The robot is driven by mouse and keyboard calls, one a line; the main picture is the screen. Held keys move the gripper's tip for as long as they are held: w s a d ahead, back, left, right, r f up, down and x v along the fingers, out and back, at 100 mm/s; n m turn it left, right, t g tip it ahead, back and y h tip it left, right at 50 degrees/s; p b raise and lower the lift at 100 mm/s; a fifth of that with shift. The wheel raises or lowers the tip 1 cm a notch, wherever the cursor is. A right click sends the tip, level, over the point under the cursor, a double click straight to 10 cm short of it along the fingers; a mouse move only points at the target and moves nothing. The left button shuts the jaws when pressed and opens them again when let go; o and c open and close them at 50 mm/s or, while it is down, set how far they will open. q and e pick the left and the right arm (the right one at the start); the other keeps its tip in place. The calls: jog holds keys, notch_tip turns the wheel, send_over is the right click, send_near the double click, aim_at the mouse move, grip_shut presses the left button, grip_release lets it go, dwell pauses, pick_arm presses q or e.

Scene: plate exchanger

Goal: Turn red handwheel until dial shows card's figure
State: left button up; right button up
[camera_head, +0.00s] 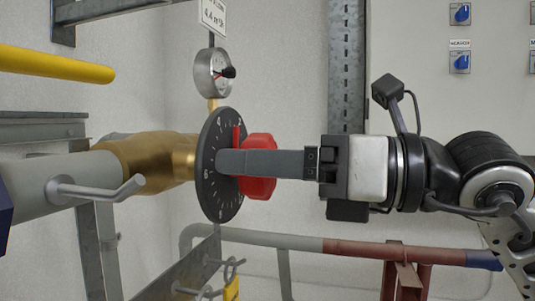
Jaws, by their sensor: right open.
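The red handwheel (262,145) is seen nearly edge-on in the head view, in front of a black round dial (209,187) with white figures. A red pointer (237,134) stands upright near the top of the dial; the exact reading is unclear at this angle. A white card (213,17) hangs above, cut off by the top edge; its text is too small to read surely. My right gripper (226,162) reaches in from the right, its fingers open and overlapping the handwheel in the picture. Contact cannot be told. My left gripper is out of view.
A brass valve body (157,162) on a grey pipe (30,186) lies behind the dial. A round gauge (205,76) stands above it. A yellow pipe (55,65) crosses the upper left. A grey-and-red pipe (350,248) runs below. A cabinet with blue knobs (459,62) is at right.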

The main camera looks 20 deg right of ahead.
jog(key=c, duration=1)
jog(key=shift+f+n, duration=0.1)
jog(key=shift+n, duration=0.2)
